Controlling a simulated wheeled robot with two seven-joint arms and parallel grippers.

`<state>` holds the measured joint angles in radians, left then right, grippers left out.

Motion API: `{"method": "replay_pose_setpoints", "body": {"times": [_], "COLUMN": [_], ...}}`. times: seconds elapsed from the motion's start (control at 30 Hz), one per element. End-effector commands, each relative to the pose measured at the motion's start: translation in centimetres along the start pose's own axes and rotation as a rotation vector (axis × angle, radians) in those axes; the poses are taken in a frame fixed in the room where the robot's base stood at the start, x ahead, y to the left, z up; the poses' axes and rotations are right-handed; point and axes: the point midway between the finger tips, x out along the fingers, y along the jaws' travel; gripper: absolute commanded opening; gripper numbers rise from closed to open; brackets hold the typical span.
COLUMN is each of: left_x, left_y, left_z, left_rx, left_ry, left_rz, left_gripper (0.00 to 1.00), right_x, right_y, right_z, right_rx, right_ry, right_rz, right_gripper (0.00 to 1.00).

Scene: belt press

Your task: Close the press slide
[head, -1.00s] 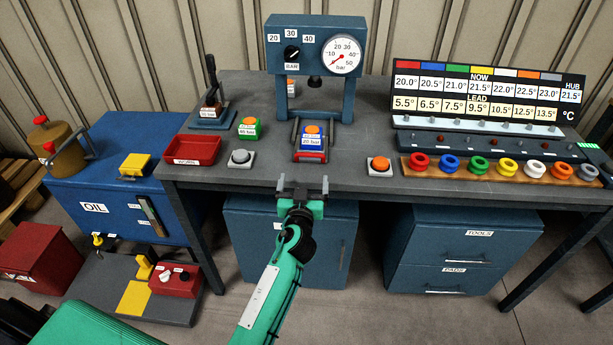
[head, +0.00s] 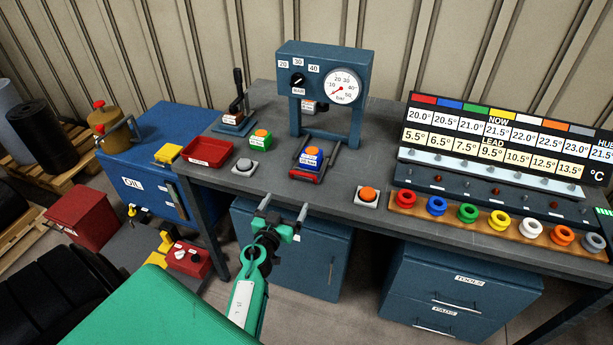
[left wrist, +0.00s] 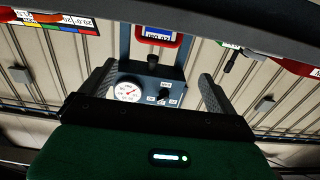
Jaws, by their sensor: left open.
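The press (head: 325,68) is a blue frame with a dial gauge, standing on the grey workbench. Its slide (head: 305,178), with a red front bar, sticks out in front of the frame on dark rails. A blue block (head: 311,159) with an orange top sits on the slide, forward of the press head. My left gripper (head: 284,203) is open and empty at the bench's front edge, in front of the slide and apart from it. In the left wrist view the red bar (left wrist: 172,43) shows beyond and between the open fingers (left wrist: 156,85). My right gripper is out of view.
A grey button (head: 243,167), green block (head: 261,140) and red tray (head: 209,151) lie left of the slide. An orange button (head: 368,195) is to its right. A spool rack (head: 400,203) and temperature board (head: 497,137) stand farther right. The bench between gripper and slide is clear.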

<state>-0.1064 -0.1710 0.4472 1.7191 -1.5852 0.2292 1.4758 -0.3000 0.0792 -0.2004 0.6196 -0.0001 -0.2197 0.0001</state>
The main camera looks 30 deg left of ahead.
Motion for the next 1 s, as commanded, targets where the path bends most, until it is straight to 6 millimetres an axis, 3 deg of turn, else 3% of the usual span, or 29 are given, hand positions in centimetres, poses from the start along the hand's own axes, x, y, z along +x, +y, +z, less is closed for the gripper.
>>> {"method": "replay_pose_setpoints", "body": {"times": [0.6, 0.8, 1.0], "left_x": [10.8, 12.3, 12.6], "left_y": [0.0, 0.1, 0.0], "left_z": [0.1, 0.0, -0.1], "left_rx": [0.001, 0.0, 0.0], "left_ry": [0.002, 0.001, 0.001], "left_rz": [0.0, -0.001, -0.001], "left_gripper": [0.94, 0.94, 0.94], "right_x": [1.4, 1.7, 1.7], "right_y": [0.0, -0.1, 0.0], "right_z": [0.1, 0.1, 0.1], "right_rx": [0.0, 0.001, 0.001], "right_ry": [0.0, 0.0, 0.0], "right_rz": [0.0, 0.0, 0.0], "right_gripper": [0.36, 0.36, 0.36]}}
